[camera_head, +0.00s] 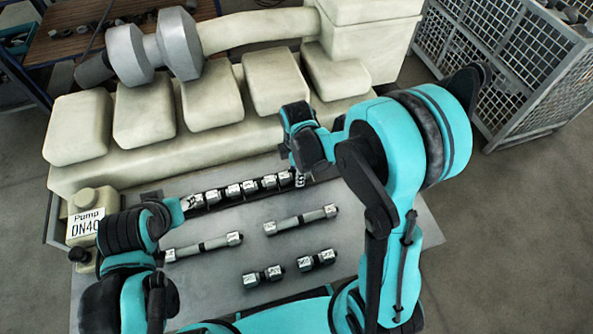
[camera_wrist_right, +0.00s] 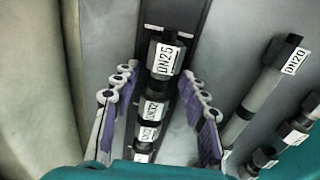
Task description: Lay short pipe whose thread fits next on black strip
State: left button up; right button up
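A row of short pipes with light, labelled ends (camera_head: 248,187) lies along the black strip at the back of the grey plate. In the right wrist view the end piece reads DN25 (camera_wrist_right: 163,58), and smaller labelled pieces (camera_wrist_right: 150,108) follow behind it. My right gripper (camera_head: 300,178) is at the row's right end; in its wrist view (camera_wrist_right: 158,76) the fingers stand apart on both sides of the row, with gaps. Two short pipes, (camera_head: 262,276) and (camera_head: 316,260), lie at the front of the plate. My left gripper (camera_head: 172,212) is near the row's left end; its fingers are unclear.
Two longer pipes, (camera_head: 203,245) and (camera_head: 300,220), lie mid-plate; a DN20 piece (camera_wrist_right: 270,85) shows in the wrist view. A pump block labelled DN40 (camera_head: 88,228) stands at the left. The cream engine block (camera_head: 215,140) borders the plate's back. Wire-mesh crates (camera_head: 520,70) stand at right.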

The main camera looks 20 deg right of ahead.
notch_tip(320, 180, up, 12)
dwell(0.6)
dwell(0.5)
